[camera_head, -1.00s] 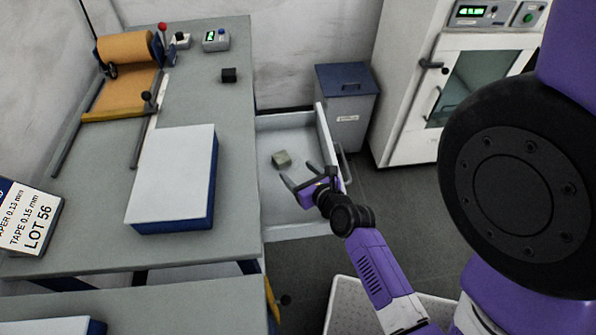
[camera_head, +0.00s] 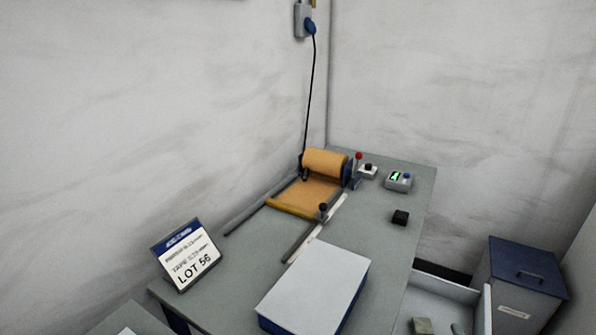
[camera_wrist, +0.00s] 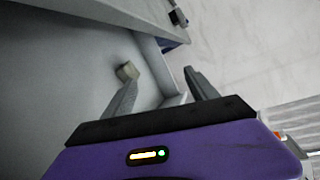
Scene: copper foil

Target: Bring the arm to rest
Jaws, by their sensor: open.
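My gripper (camera_wrist: 162,92) is open in the wrist view, its two grey fingers spread apart with nothing between them. A small greenish-grey block (camera_wrist: 127,71) lies in the pale open drawer (camera_wrist: 78,65), just beyond the left fingertip and apart from it as far as I can tell. In the head view the block (camera_head: 423,326) shows at the bottom edge, inside the drawer (camera_head: 440,288). A grey tip beside it may be part of my gripper; the rest of my arm is out of that view.
The grey bench (camera_head: 392,240) carries a copper-coloured foil roll (camera_head: 325,162), a white-topped blue box (camera_head: 315,285), a small black block (camera_head: 400,217), a meter (camera_head: 398,181) and a LOT 56 sign (camera_head: 186,256). A blue-lidded bin (camera_head: 520,285) stands right of the drawer.

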